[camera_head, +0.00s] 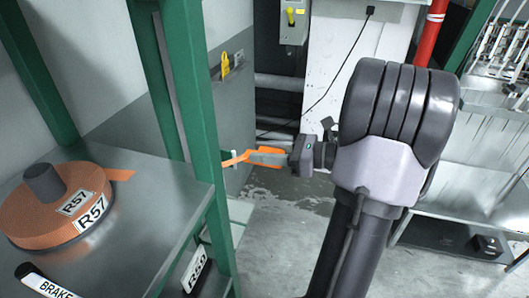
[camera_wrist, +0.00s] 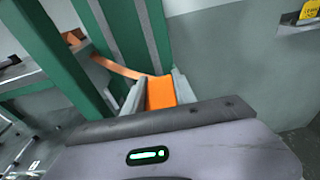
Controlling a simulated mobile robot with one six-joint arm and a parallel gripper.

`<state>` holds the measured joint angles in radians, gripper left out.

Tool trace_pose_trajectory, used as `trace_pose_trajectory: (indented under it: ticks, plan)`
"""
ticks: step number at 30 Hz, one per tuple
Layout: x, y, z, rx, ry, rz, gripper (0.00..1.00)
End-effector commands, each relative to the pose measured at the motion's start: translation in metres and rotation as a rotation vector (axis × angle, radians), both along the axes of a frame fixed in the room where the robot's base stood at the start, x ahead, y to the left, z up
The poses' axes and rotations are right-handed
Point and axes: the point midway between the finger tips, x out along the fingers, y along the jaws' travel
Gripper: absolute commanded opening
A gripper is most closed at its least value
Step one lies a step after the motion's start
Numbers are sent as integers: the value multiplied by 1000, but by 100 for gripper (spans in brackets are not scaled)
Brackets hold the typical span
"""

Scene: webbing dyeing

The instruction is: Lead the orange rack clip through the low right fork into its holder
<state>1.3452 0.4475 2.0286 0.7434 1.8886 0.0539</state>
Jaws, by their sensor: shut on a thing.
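My gripper (camera_head: 262,157) is shut on the orange rack clip (camera_wrist: 162,92), which sits between the two grey fingers in the wrist view. In the head view, orange edges of the clip (camera_head: 264,149) show around the fingers, just right of the green post. An orange strap (camera_wrist: 118,67) runs from the clip to the upper left, toward the green posts in the wrist view. In the head view the strap (camera_head: 234,160) reaches the post beside a small pale bracket (camera_head: 229,157). I cannot tell whether this bracket is the low right fork. I cannot make out the holder.
A green post (camera_head: 194,120) stands close left of my gripper. An orange webbing roll (camera_head: 50,208) marked R57 lies on the metal table (camera_head: 135,220). A grey cabinet (camera_head: 230,110) with a yellow tag stands behind. The wet floor (camera_head: 285,220) below is clear.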

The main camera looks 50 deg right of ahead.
Motion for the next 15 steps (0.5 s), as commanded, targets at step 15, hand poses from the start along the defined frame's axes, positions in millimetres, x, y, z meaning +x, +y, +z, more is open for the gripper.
trace_pose_trajectory:
  ticks: [15]
  plan:
    - [54,23,0,0,0,3,0]
